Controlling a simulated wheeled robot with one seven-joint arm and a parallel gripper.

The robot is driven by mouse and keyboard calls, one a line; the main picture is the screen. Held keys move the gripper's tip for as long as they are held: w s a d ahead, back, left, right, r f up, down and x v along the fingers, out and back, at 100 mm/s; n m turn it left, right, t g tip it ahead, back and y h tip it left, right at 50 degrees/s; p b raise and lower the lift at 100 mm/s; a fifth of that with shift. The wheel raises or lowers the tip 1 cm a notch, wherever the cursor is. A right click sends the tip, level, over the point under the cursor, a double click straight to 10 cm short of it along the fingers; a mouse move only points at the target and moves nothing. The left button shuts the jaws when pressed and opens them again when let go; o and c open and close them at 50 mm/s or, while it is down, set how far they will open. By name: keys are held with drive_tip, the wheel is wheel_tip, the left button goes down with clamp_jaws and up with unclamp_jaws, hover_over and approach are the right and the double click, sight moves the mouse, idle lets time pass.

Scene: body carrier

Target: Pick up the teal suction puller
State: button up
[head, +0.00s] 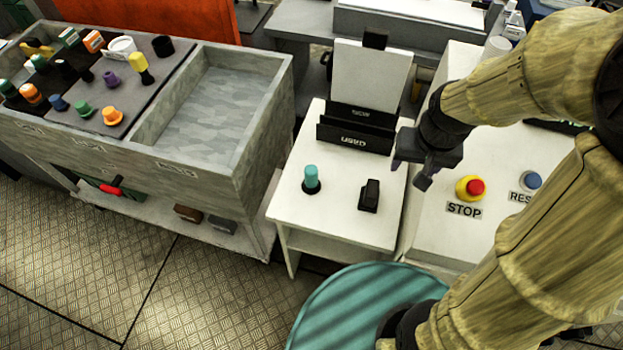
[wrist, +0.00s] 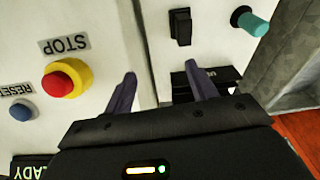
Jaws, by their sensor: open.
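The teal suction puller (head: 311,178) stands upright on the small white table (head: 350,222), its black cup down on the top. It also shows at the upper right of the wrist view (wrist: 252,24). My gripper (head: 409,173) is open and empty, above and to the right of the puller, near the table's right edge. In the wrist view its two fingers (wrist: 160,85) stand apart with nothing between them, and the puller lies off to their right.
A black switch-like block (head: 370,195) stands right of the puller. A black labelled holder (head: 355,130) is behind it. The white panel with a red STOP button (head: 476,187) and blue button (head: 531,180) is at right. A grey workbench (head: 240,150) with several coloured pullers stands left.

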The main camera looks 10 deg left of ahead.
drive_tip(key=w+a+n+g+b, duration=0.15)
drive_tip(key=w+a, duration=0.35)
drive_tip(key=a, duration=0.8)
drive_tip(key=n, duration=0.1)
hover_over(309, 168)
drive_tip(key=shift+f+g+b, duration=0.25)
drive_tip(key=shift+f+b, duration=0.05)
drive_tip(key=shift+f, duration=0.05)
wheel_tip(309, 168, down, 12)
drive_tip(key=shift+f+p, duration=0.15)
drive_tip(key=shift+p, duration=0.15)
drive_tip(key=shift+s+d+f+p, duration=0.1)
drive_tip(key=shift+d+f+p, duration=0.1)
drive_tip(key=shift+f, duration=1.1)
drive_tip(key=shift+d+f+p, duration=0.1)
drive_tip(key=shift+f+p, duration=0.05)
drive_tip(key=shift+f, duration=1.15)
